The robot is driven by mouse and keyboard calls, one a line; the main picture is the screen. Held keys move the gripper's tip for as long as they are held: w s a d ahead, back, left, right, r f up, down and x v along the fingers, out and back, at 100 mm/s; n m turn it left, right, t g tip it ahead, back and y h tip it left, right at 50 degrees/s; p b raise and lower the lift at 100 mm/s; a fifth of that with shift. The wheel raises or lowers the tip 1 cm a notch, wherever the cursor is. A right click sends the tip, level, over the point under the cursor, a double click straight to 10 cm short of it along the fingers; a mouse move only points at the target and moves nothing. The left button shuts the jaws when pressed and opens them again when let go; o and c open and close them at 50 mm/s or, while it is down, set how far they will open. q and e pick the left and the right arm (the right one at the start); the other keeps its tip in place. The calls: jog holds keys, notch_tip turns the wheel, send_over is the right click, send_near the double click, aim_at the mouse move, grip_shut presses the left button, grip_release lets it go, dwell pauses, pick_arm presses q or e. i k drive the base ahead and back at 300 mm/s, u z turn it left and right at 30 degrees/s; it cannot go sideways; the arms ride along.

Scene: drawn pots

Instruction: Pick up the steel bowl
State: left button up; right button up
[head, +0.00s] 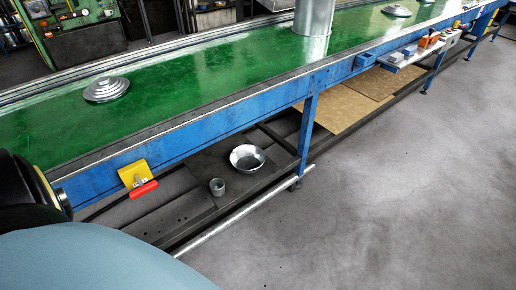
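A round steel bowl (247,158) sits open side up on the dark lower shelf under the green bench. It has a bright rim and is left of a blue leg. A small grey cup (217,187) stands in front of it to the left, apart from it. Neither of my grippers shows in the head view. A black rounded part and a pale blue surface fill the lower left corner; I cannot tell whether they are mine.
The long green bench top (190,85) lies above the bowl, with a blue side rail (215,125). A blue leg (307,135) and a pale front bar (235,215) stand near the bowl. A stepped metal disc (106,89) rests on top. Grey floor (400,190) is clear.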

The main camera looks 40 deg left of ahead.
aim_at(247, 159)
jog(key=u, duration=0.55)
jog(key=i, duration=1.65)
jog(key=u, duration=1.8)
jog(key=i, duration=0.6)
jog(key=u, duration=0.6)
